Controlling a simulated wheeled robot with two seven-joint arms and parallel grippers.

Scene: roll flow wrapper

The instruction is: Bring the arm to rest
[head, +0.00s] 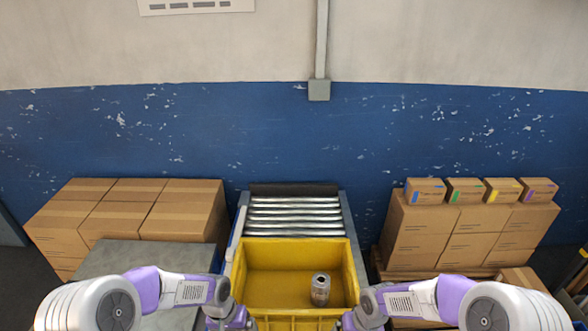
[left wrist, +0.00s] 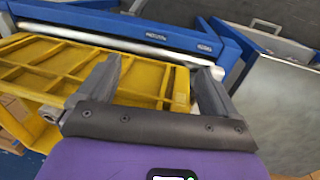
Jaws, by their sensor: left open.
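My left gripper (left wrist: 158,82) shows in the left wrist view with its two grey fingers spread apart and nothing between them. A yellow crate (left wrist: 95,65) and its ribbed wall lie beyond the fingers. In the head view my left arm comes in from the left, and its gripper (head: 238,319) is at the front left corner of the yellow crate (head: 295,250). My right gripper (head: 349,320) is at the crate's front right corner, its fingers hardly visible. A silver can-like roll (head: 320,289) stands inside the crate, towards the right.
A roller conveyor (head: 293,214) runs behind the crate. A grey tabletop (head: 150,257) is at the left, in front of stacked cartons (head: 180,210). More cartons (head: 440,230) stand at the right, with several small boxes (head: 465,190) on top.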

